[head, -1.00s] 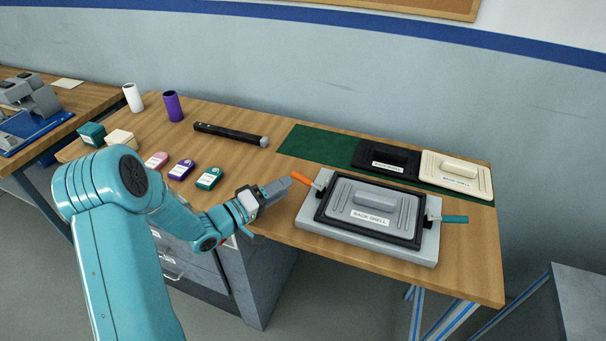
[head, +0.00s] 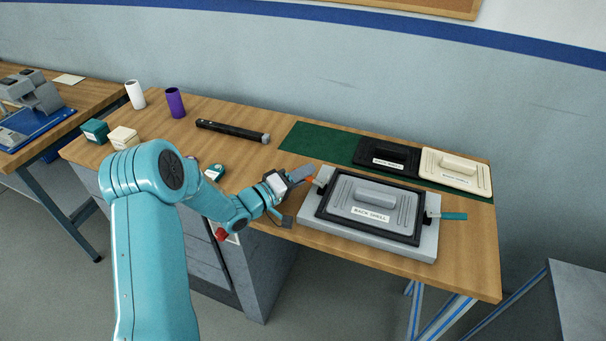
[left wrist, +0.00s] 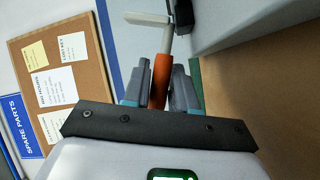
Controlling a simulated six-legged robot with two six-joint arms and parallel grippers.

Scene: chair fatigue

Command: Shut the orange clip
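The orange clip (head: 310,181) sticks out from the left side of the grey fixture (head: 312,225), which holds a grey back shell (head: 362,196) in a black frame. My left gripper (head: 298,195) is at that left side, with its fingers spread apart. In the left wrist view the orange handle (left wrist: 160,80) lies between the two fingers (left wrist: 158,90), joined to a pale bar beyond them. I cannot tell whether a finger touches it. My right gripper is not in view.
A teal clip (head: 453,216) sticks out on the fixture's right side. Black (head: 387,157) and cream (head: 456,171) back shells lie behind it on a green mat (head: 318,142).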

